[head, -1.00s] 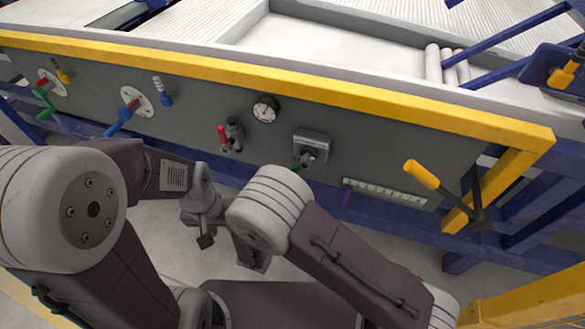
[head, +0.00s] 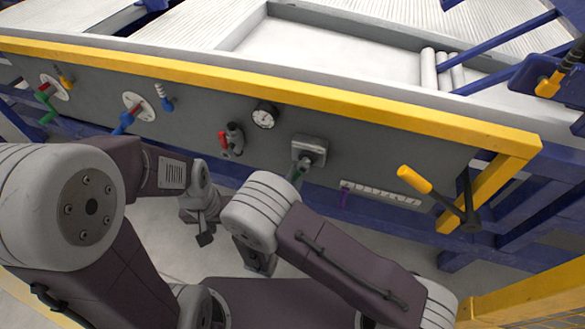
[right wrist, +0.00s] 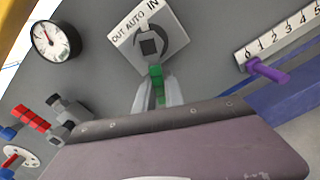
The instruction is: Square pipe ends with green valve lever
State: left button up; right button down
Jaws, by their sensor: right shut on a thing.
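A green lever (right wrist: 156,82) hangs below a grey knob on a square plate (right wrist: 148,38) lettered OUT, AUTO and IN, in the right wrist view. My right gripper (right wrist: 158,97) is shut on the lever, its fingers either side of the green part. In the head view the lever (head: 298,172) shows below the plate (head: 310,148), partly hidden by my right arm. My left gripper (head: 205,238) hangs low, away from the panel; its jaws are too small to read. Another green handle (head: 46,108) is on the panel's far left. Pipe ends cannot be made out.
The grey panel also carries a gauge (head: 265,115), a red-handled valve (head: 230,140), a blue handle (head: 124,121) and a scale with a purple pointer (head: 345,192). A yellow-handled lever (head: 415,180) juts out at the right. A yellow rail (head: 250,86) tops the panel.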

jog(key=shift+s+d+r+n+p, duration=0.1)
jog(key=shift+s+d+n+p, duration=0.2)
jog(key=shift+d+n+p, duration=1.15)
jog(key=shift+s+d+r+n+p, duration=0.1)
jog(key=shift+s+d+n+p, duration=0.25)
jog(key=shift+n+p, duration=2.1)
jog(key=shift+s+d+r+n+p, duration=0.1)
jog(key=shift+s+d+n+p, duration=0.15)
jog(key=shift+d+n+p, duration=1.2)
jog(key=shift+a+n, duration=0.5)
jog(key=shift+n, duration=0.65)
jog(key=c, duration=1.4)
grip_release()
jog(key=shift+c, duration=0.2)
